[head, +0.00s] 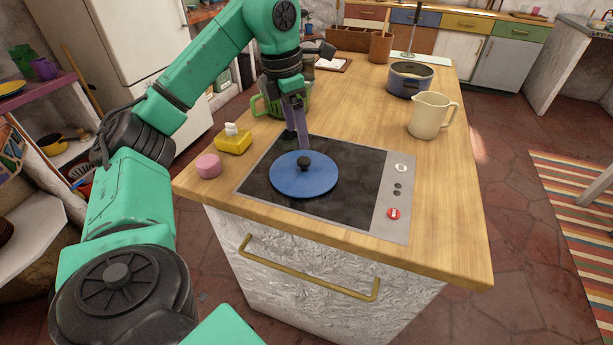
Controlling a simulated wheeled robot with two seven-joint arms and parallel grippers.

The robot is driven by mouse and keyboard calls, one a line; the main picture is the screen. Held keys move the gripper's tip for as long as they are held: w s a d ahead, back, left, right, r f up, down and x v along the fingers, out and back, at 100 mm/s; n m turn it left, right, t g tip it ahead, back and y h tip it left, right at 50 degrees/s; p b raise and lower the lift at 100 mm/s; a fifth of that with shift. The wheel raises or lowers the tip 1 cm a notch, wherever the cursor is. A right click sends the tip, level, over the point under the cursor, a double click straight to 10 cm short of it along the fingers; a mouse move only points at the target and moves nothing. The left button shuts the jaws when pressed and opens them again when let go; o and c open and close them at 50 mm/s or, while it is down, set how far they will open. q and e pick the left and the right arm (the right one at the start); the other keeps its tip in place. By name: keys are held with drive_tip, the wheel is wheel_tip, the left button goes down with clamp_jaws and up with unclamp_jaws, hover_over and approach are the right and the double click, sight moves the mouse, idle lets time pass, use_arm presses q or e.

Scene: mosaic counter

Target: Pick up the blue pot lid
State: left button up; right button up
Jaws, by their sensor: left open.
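The blue pot lid (288,180) lies flat on the black stove top (345,204), with its dark round knob on top. My left gripper (302,141) points down just behind the lid's far edge, apart from the knob as far as I can see. It is open, with nothing visible between its fingers. A dark blue pot (409,84) stands open further back on the counter. My right gripper is not in view.
On the wooden counter (452,205) stand a cream jug (429,118), a green pot (262,104) behind my left gripper, a yellow sponge holder (233,143) and a pink round item (208,167).

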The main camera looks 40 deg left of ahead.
sight(304, 159)
use_arm(q)
drive_tip(key=f, duration=0.3)
drive_tip(key=w+f, duration=0.1)
drive_tip(key=f, duration=0.2)
drive_tip(key=d+f, duration=0.1)
drive_tip(key=f, duration=0.2)
drive_tip(key=shift+w+f+p, duration=0.1)
drive_tip(key=shift+w+p, duration=0.05)
drive_tip(key=shift+p, duration=0.2)
clamp_jaws()
